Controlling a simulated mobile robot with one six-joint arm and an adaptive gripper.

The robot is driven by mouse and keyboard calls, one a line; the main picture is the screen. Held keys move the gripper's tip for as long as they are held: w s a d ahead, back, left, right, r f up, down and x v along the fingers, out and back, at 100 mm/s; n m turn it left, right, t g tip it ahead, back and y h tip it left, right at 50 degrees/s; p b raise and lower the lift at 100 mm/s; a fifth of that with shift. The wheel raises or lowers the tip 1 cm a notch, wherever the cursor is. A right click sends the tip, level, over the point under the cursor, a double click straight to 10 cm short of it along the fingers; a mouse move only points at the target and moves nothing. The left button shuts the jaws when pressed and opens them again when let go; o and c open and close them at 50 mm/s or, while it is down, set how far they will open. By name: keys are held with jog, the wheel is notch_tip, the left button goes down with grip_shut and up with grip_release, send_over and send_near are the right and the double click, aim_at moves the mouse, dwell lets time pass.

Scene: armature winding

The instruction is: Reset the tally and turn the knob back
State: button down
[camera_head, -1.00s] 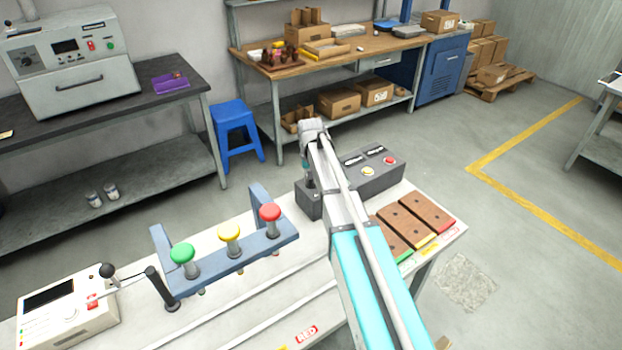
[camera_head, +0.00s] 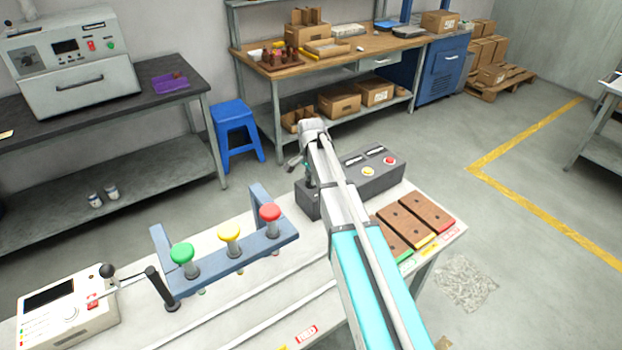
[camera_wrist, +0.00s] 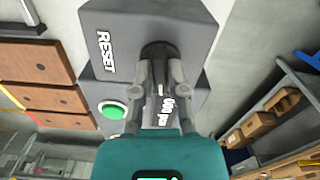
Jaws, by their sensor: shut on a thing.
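The grey control box (camera_head: 378,178) stands at the back of the bench, with a yellow button (camera_head: 368,171) and a red button (camera_head: 390,160) on top. In the wrist view, the box (camera_wrist: 105,18) carries a RESET label (camera_wrist: 105,51) and a green-ringed pale button (camera_wrist: 112,110). A dark round knob (camera_wrist: 159,48) sits near its upper middle. My gripper (camera_wrist: 160,68) is shut on the knob, with a finger on each side. The fingers cover part of the knob and of a second label. In the head view my arm hides much of the box's left part.
A blue rack (camera_head: 262,250) with green, yellow and red knobbed pegs stands left of my arm. A white device (camera_head: 70,318) with a lever is at far left. Several brown blocks (camera_head: 430,211) lie right of my arm. Bare bench shows in front of the rack.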

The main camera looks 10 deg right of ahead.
jog(key=shift+m, duration=0.5)
jog(key=c, duration=0.7)
grip_release()
jog(key=shift+a, duration=0.1)
jog(key=shift+o, duration=0.2)
jog(key=shift+n, duration=0.4)
